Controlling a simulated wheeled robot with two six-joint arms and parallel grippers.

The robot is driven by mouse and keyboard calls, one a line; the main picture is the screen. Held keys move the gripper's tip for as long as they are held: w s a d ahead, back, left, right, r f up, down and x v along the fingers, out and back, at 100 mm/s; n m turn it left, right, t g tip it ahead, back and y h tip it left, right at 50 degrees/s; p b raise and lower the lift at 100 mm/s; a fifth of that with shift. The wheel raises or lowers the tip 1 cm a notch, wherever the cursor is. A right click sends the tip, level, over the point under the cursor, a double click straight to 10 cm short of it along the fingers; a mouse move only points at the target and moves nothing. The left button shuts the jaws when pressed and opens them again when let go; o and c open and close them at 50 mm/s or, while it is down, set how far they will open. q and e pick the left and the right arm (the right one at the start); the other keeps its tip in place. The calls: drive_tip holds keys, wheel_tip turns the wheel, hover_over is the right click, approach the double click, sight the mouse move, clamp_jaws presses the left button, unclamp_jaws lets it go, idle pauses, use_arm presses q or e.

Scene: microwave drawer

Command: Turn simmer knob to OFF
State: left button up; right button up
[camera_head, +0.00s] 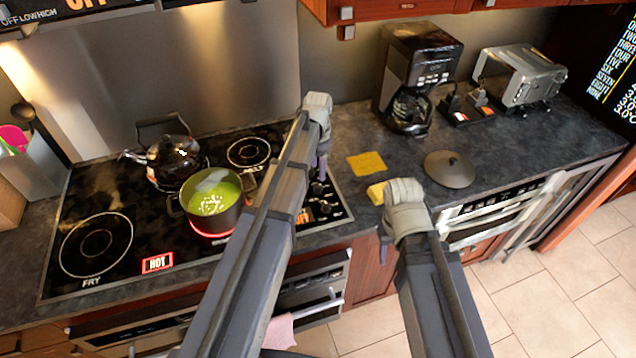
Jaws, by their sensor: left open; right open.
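Small black stove knobs (320,190) stand in a column at the right side of the black glass cooktop (120,200). My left arm covers part of this area, and I cannot tell which knob is the simmer one or how it is set. A pot (214,203) of green soup sits on a glowing red burner. My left gripper (322,168) points down just above the knobs, open and apparently empty. My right gripper (385,240) is open and points down by the counter's front edge, mostly hidden by its own wrist.
A kettle (173,160) stands behind the pot. A lit HOT sign (157,263) shows at the cooktop's front. A yellow sheet (367,163), a small yellow item (376,194) and a round lid (449,169) lie on the counter. A coffee maker (415,75) and toaster (518,75) stand behind.

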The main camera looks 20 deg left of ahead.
sight(318, 186)
use_arm(q)
drive_tip(key=shift+f+b, duration=3.95)
drive_tip(key=shift+c, duration=0.2)
clamp_jaws()
